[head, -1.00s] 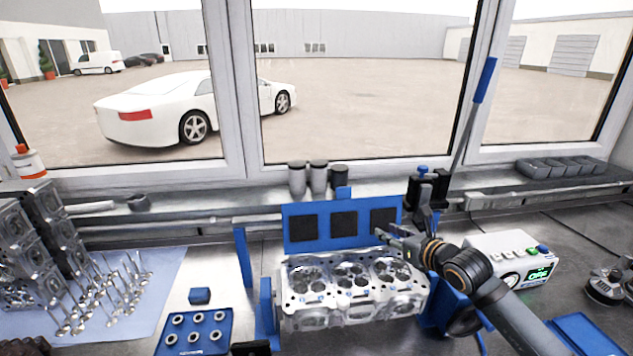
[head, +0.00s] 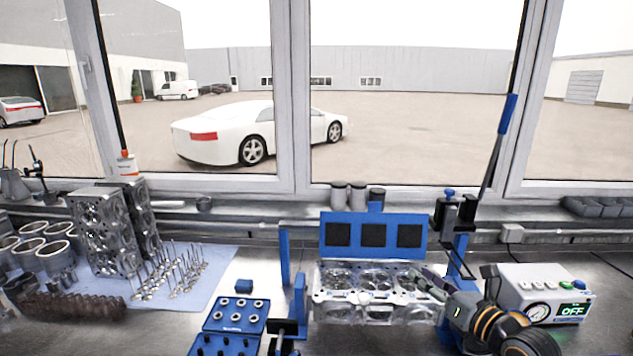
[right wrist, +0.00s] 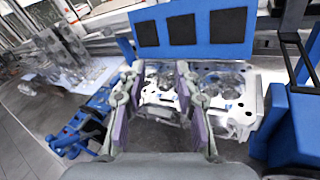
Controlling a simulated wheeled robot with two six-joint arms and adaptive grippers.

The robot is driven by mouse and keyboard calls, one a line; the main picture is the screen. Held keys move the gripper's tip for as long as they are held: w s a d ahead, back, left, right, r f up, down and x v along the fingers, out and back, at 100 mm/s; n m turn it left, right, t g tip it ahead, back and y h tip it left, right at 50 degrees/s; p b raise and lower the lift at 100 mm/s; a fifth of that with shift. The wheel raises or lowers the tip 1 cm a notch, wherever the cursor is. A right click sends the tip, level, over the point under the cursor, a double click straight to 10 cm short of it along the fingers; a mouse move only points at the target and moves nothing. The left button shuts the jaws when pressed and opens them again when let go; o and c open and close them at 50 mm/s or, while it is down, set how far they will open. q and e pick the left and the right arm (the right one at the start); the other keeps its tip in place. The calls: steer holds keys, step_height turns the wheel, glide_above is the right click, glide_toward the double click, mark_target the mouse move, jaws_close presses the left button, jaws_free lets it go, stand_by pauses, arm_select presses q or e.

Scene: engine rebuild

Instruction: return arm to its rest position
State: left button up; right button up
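My right gripper (head: 428,283) comes in from the right in the head view, at the right end of the silver cylinder head (head: 365,312). In the right wrist view its two purple-padded fingers (right wrist: 158,95) stand apart with nothing between them, and the cylinder head (right wrist: 222,92) shows beyond and between them. I cannot tell whether a finger touches the head. My right wrist is at the lower right, in front of the test box. My left gripper is not in view.
A blue fixture with a three-window panel (head: 373,220) stands behind the head, with a lever press (head: 458,212) at its right. The grey test box (head: 530,283) reads OFF. A blue seat tray (head: 236,313), valves (head: 178,268) and upright heads (head: 100,230) are left.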

steer(key=s+d+r+m+t+h, duration=0.2)
steer(key=s+r+m+t+h, duration=0.4)
steer(key=m, duration=1)
steer(key=s+d+f+m+g+h, duration=0.3)
steer(key=d+f+m+g+h, duration=0.15)
steer(key=f+m, duration=0.4)
steer(key=s+d+f+m+g+h, duration=0.3)
steer(key=d+f+m+g+h, duration=0.15)
steer(key=f+m, duration=0.35)
steer(key=s+a+f+m+g+y, duration=0.4)
steer(key=s+a+f+g+y, duration=0.45)
steer(key=s+f, duration=0.65)
step_height(320, 180, down, 25)
steer(key=s+g+h+b, duration=0.1)
steer(key=s+g+b, duration=0.1)
arm_select(q)
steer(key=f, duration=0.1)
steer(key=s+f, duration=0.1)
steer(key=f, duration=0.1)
steer(key=shift+b, duration=0.4)
arm_select(e)
steer(key=s+d+f, duration=0.1)
steer(key=s+f, duration=1.8)
steer(key=f, duration=0.1)
steer(key=shift+s+g, duration=0.25)
steer(key=shift+g, duration=0.2)
